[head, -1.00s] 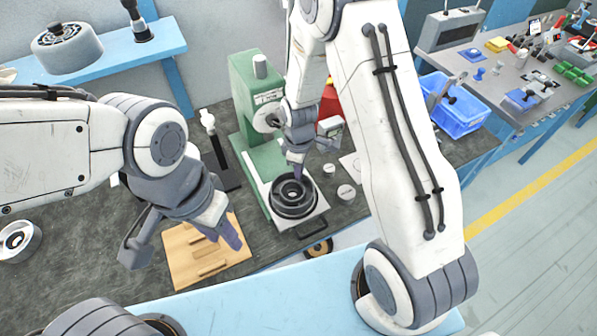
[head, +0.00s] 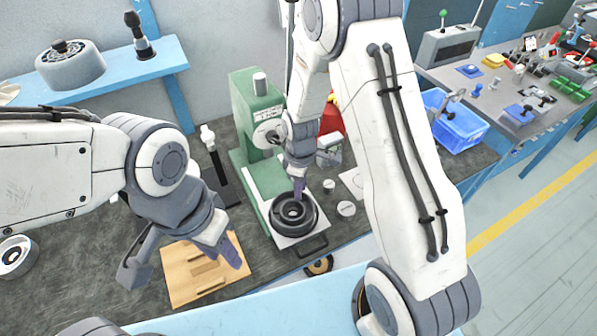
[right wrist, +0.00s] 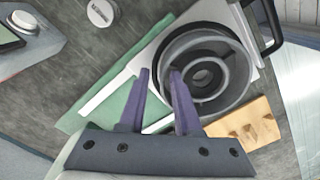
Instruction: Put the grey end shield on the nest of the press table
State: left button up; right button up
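The dark grey end shield (head: 311,213), a round stepped ring with a central hole, sits level at the pale plate of the green press's table (head: 322,237). The nest is hidden under it. In the right wrist view the shield (right wrist: 233,72) shows from above. My right gripper (head: 298,192) points down at its rim; its two purple fingers (right wrist: 160,74) have a gap between them, one tip over the rim, the other just outside. I see no firm grip. My left gripper (head: 182,266) is open and empty, fingers wide apart above the wooden board (head: 178,258).
The green press column (head: 250,97) stands behind the shield. Small round white parts (head: 346,208) lie right of the press table. A blue bin (head: 458,128) is at the back right. A pale ring part (head: 14,258) lies at the left. Bare bench shows left of the board.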

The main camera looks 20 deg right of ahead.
notch_tip(320, 180, up, 11)
jog(key=b, duration=0.1)
jog(key=s+a+r+m, duration=0.2)
jog(key=s+a+r, duration=0.2)
jog(key=s, duration=0.7)
jog(key=s+a+r+m+y, duration=0.1)
jog(key=s+a+r, duration=0.3)
jog(key=s, duration=0.7)
jog(key=shift+s+a+m, duration=0.25)
jog(key=shift+a+m, duration=0.25)
jog(key=shift+a, duration=0.35)
jog(key=shift+r, duration=0.1)
